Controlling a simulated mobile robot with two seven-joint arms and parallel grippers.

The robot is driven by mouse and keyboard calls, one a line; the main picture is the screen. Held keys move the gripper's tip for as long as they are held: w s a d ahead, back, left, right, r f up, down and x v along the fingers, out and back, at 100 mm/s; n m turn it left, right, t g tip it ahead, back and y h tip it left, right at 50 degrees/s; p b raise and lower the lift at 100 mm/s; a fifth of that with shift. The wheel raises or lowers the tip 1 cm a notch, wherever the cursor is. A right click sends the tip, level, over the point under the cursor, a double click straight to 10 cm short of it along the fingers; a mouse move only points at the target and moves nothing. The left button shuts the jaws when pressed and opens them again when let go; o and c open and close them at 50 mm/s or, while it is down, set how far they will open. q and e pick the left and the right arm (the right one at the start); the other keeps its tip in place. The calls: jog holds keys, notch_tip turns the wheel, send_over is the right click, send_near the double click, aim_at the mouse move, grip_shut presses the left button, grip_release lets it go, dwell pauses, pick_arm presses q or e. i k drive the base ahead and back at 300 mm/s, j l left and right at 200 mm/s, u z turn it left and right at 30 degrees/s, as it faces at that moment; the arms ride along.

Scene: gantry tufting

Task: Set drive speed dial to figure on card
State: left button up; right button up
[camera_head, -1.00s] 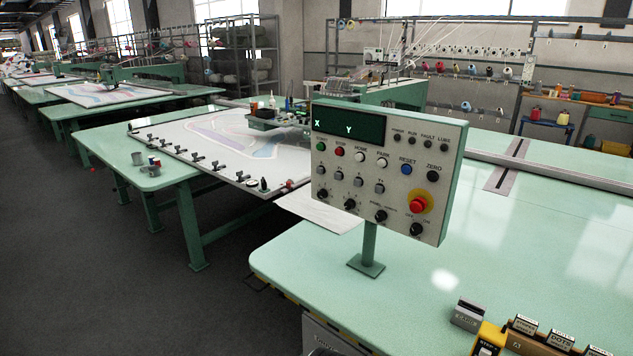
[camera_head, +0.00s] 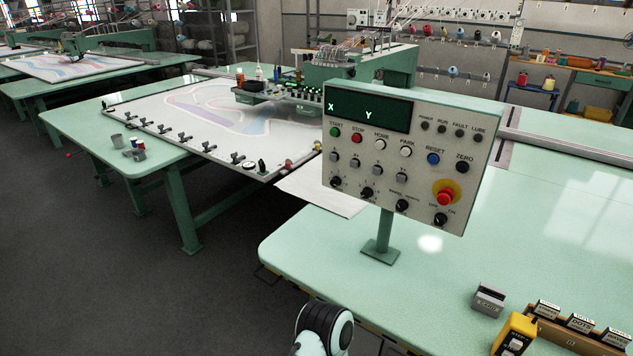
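The control panel (camera_head: 478,195) stands on a green post on the near table, with a dark display (camera_head: 368,108) reading X and Y. Along its lower edge is a row of black knobs: a first knob (camera_head: 336,182), a second knob (camera_head: 366,193), a third knob (camera_head: 402,205) and a rightmost knob (camera_head: 441,219). Their labels are too small to tell which is the drive speed dial. A small grey card stand (camera_head: 489,298) is on the table in front; no figure is legible. Neither gripper shows. Part of my arm shows at the bottom edge.
A red stop button (camera_head: 445,197) sits above the rightmost knob. A yellow box (camera_head: 514,335) and a rack of labelled blocks (camera_head: 548,322) stand at bottom right. A white sheet (camera_head: 320,193) lies behind the post. The green tabletop (camera_head: 350,262) left of the card stand is clear.

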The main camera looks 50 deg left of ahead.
aim_at(335, 181)
jog(key=k+j, duration=0.1)
jog(key=j, duration=0.95)
jog(key=k+j, duration=0.15)
jog(key=j, duration=0.9)
jog(key=k+z, duration=0.05)
